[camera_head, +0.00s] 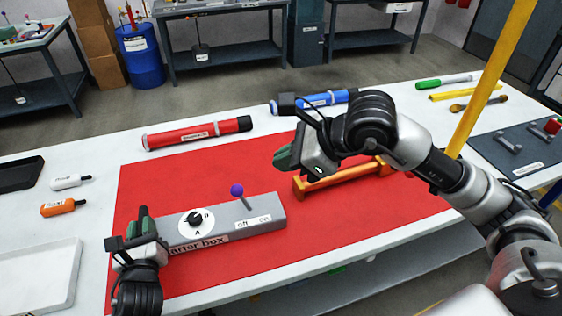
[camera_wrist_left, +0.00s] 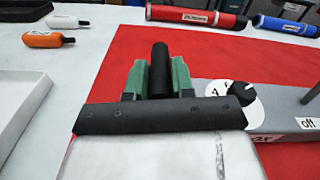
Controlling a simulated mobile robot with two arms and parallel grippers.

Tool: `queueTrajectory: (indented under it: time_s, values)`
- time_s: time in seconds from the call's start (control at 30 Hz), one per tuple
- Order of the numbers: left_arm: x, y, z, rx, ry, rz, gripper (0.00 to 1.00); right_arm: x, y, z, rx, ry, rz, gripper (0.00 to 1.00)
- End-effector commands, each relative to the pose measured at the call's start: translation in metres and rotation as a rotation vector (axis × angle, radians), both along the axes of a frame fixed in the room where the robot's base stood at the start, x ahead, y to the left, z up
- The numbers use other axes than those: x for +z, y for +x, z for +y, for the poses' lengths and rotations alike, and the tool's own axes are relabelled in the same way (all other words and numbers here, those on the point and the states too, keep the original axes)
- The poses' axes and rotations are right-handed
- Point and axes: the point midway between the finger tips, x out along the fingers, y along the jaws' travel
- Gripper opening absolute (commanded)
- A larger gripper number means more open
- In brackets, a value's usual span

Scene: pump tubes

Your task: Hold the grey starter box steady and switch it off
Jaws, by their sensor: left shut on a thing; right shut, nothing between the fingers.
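The grey starter box (camera_head: 222,238) lies on the red mat. It has a black dial (camera_head: 195,218) on a white disc marked A and B, and a lever with a purple knob (camera_head: 236,190) behind the off and on labels. The lever leans left, towards the off side. My left gripper (camera_head: 141,222) is shut on a black upright handle (camera_wrist_left: 160,70) at the box's left end. The box also shows in the left wrist view (camera_wrist_left: 283,120), where the knob is out of frame. My right gripper (camera_head: 286,158) is shut and empty, above and right of the knob, apart from it.
Behind the box lie a red tube (camera_head: 190,136) and a blue tube (camera_head: 325,101). An orange handle-shaped part (camera_head: 340,178) lies right of the box, partly behind my right arm. Markers (camera_head: 64,206) and trays are at the left. The red mat (camera_head: 330,235) is clear in front.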

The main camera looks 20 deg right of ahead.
Motion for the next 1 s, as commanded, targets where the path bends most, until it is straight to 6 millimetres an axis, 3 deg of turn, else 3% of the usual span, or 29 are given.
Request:
queueTrajectory:
  time_s: [0.47, 0.73, 1.0]
  values:
    - [0.0, 0.0, 0.0, 0.0, 0.001, -0.001, 0.0, -0.008, -0.001, -0.001, 0.008, 0.027, 0.009, 0.0]
    - [0.0, 0.0, 0.0, 0.001, 0.0, 0.0, 0.0, -0.048, -0.008, -0.013, 0.033, 0.202, 0.026, 0.0]
    - [0.0, 0.0, 0.0, 0.0, 0.0, 0.0, 0.0, -0.083, -0.014, -0.04, -0.031, 0.354, -0.019, 0.0]
